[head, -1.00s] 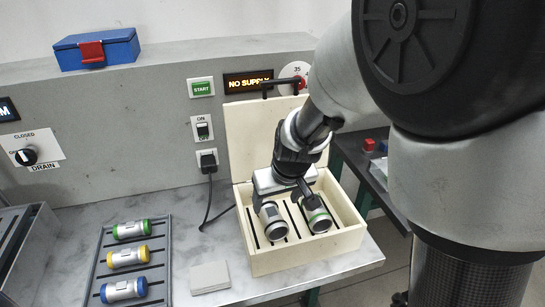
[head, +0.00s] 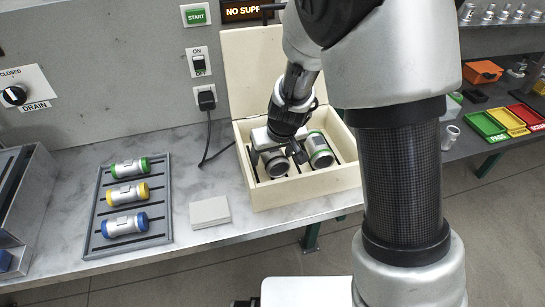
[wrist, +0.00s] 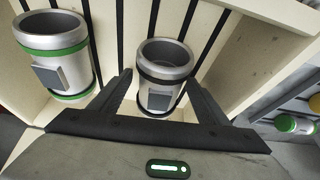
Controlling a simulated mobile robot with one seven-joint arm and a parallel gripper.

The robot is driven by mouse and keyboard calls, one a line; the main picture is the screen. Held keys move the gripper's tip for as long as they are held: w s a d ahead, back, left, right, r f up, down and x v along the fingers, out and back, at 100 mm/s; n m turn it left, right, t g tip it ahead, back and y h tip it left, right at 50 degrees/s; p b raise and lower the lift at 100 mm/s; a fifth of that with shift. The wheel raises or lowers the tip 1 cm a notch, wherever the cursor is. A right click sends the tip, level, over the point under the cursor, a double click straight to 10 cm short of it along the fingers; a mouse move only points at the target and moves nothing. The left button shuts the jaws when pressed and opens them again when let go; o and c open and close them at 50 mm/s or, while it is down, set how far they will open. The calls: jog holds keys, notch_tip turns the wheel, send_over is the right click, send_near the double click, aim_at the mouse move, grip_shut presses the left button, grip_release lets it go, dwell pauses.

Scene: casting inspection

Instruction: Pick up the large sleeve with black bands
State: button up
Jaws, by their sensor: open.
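The large silver sleeve with black bands (head: 279,168) lies in the cream wooden box (head: 300,196), on the left side. In the wrist view the sleeve (wrist: 160,98) shows its open end and a grey square patch, between my gripper's two fingers. My gripper (head: 277,154) is open over the sleeve, one finger on each side; I cannot tell whether they touch it. The fingers also show in the wrist view (wrist: 159,82). A similar sleeve with green bands (head: 319,150) lies to the right in the same box.
The box's raised lid (head: 248,75) stands behind my gripper. A grey rack (head: 158,226) with green-, yellow- and blue-banded sleeves is on the left. A light grey block (head: 209,212) lies between rack and box. Marble counter around it is clear.

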jog(key=shift+c, duration=0.6)
jog(key=shift+r, duration=0.1)
grip_shut()
